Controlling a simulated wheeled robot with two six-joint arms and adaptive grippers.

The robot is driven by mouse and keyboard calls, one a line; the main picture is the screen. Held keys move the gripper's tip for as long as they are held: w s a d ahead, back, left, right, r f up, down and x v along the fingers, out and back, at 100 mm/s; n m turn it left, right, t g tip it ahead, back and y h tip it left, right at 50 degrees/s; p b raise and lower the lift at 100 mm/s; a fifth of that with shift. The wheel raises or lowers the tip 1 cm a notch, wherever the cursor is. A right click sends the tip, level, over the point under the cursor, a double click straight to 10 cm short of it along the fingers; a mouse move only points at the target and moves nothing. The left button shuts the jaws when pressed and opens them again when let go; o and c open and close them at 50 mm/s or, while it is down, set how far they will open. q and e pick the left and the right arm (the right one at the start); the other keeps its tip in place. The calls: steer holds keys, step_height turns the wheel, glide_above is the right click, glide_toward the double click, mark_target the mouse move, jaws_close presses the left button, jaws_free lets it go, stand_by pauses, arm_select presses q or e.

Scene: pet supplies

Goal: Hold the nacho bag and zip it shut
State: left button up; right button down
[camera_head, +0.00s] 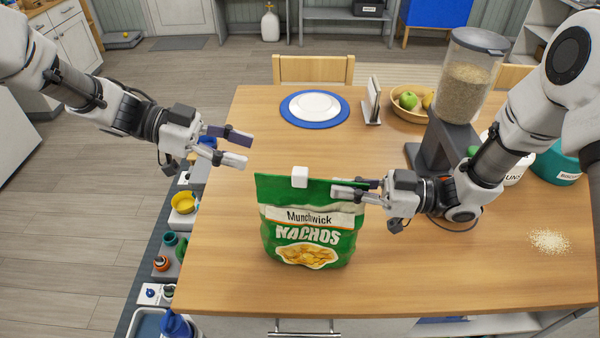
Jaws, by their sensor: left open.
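The green nacho bag (309,218) stands upright on the wooden table near its front left part. A white zip slider (300,177) sits on its top edge, left of the middle. My right gripper (350,189) is at the bag's top right corner, with one finger in front of the bag and the other behind, shut on the top edge. The rear finger is partly hidden.
A blue plate with a white dish (314,106), a napkin holder (373,103) and a fruit basket (409,103) stand at the back. A tall food dispenser (466,84) is behind my right arm. Spilled kibble (549,241) lies at right. The table is clear around the bag.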

mark_target(299, 175)
arm_select(q)
steer(key=shift+m+g+y, duration=0.4)
steer(key=shift+m, duration=0.2)
steer(key=x, duration=0.8)
steer(key=s+x, duration=0.1)
steer(key=x, duration=0.3)
steer(key=shift+r, duration=0.3)
jaws_close()
